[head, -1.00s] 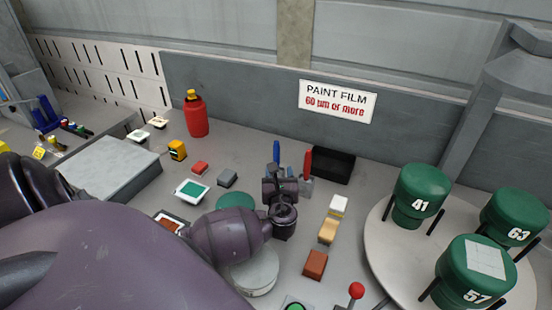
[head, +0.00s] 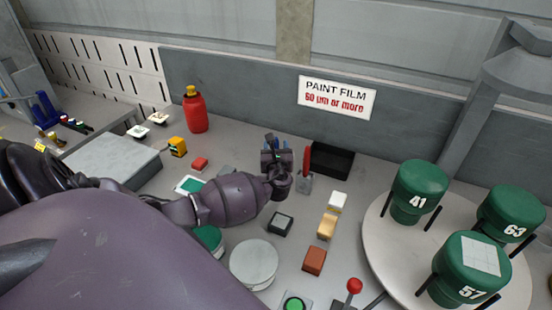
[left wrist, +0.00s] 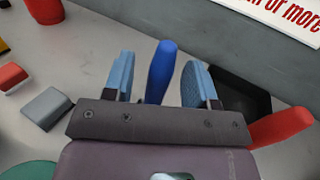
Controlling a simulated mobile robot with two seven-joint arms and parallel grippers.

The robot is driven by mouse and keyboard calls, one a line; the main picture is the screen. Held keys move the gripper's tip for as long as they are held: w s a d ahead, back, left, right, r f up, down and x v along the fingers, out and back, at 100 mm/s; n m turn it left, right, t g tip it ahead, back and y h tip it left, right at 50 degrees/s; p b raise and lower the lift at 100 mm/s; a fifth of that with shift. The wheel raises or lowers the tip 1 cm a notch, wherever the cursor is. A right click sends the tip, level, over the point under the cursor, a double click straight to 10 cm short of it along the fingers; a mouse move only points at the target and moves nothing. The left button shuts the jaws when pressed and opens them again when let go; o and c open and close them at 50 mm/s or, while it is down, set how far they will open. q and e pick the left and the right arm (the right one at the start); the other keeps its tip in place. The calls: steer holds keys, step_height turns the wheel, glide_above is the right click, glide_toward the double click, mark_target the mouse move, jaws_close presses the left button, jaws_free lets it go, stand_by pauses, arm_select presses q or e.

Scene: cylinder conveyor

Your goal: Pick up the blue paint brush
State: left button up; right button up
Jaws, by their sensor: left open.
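The blue paint brush shows in the left wrist view as an upright blue handle (left wrist: 160,72). It stands between the two light-blue finger pads of my open left gripper (left wrist: 158,82), nearer the left pad. In the head view my left gripper (head: 276,152) hides most of the brush. Its lower end is hidden behind the gripper body. A red-handled brush (head: 307,160) stands just to the right; its red handle (left wrist: 281,127) lies outside the right finger in the left wrist view. My right gripper is not in view.
A black open box (head: 331,160) sits behind and right of the brushes, against the back wall. Small blocks, including a brown one (head: 314,261), lie in front. A turntable (head: 385,245) with green cylinders stands at the right. A red bottle (head: 195,112) stands at the left.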

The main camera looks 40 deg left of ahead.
arm_select(q)
steer(key=shift+w+a, duration=0.25)
jaws_close()
